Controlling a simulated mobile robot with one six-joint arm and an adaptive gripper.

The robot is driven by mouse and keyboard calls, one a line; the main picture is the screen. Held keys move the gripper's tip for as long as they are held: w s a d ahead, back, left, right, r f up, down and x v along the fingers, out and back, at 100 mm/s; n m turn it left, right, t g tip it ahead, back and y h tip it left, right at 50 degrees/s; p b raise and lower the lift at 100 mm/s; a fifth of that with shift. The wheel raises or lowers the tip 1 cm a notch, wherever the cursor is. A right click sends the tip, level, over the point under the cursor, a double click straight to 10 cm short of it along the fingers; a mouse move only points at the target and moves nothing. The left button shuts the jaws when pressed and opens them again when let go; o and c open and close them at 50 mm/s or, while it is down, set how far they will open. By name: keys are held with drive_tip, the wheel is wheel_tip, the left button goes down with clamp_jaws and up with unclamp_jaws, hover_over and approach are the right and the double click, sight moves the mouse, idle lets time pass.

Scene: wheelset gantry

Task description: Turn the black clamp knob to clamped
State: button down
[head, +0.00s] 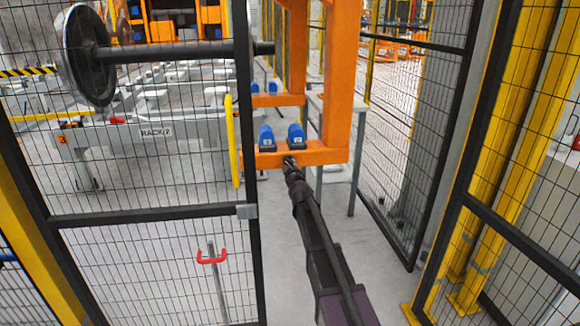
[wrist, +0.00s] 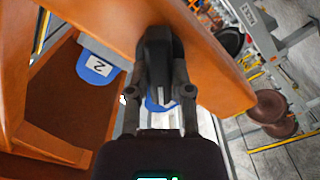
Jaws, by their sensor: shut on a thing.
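The black clamp knob (wrist: 160,55) shows in the wrist view against the orange beam (wrist: 110,18), with its long side running up and down the picture. My gripper (wrist: 159,92) is shut on the knob, with one finger on each side of it. In the head view my gripper (head: 290,164) is at the front face of the orange beam (head: 325,154), below two blue blocks. The knob is too small and covered to make out clearly there. Whether it stands at clamped cannot be told; no marking is readable.
Blue blocks (head: 266,138) and (head: 296,136) sit on the beam; one in the wrist view (wrist: 97,66) bears a "2". A mesh fence door (head: 150,218) stands left of my arm, and mesh panels (head: 412,150) stand right. A wheelset (head: 90,55) is behind the mesh.

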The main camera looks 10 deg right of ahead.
drive_tip(key=m, duration=0.9)
drive_tip(key=shift+w+d, duration=0.1)
drive_tip(key=m, duration=0.4)
drive_tip(key=shift+m, duration=0.3)
drive_tip(key=shift+d+m, duration=0.1)
drive_tip(key=shift+m, duration=2.1)
drive_tip(key=c, duration=0.5)
unclamp_jaws()
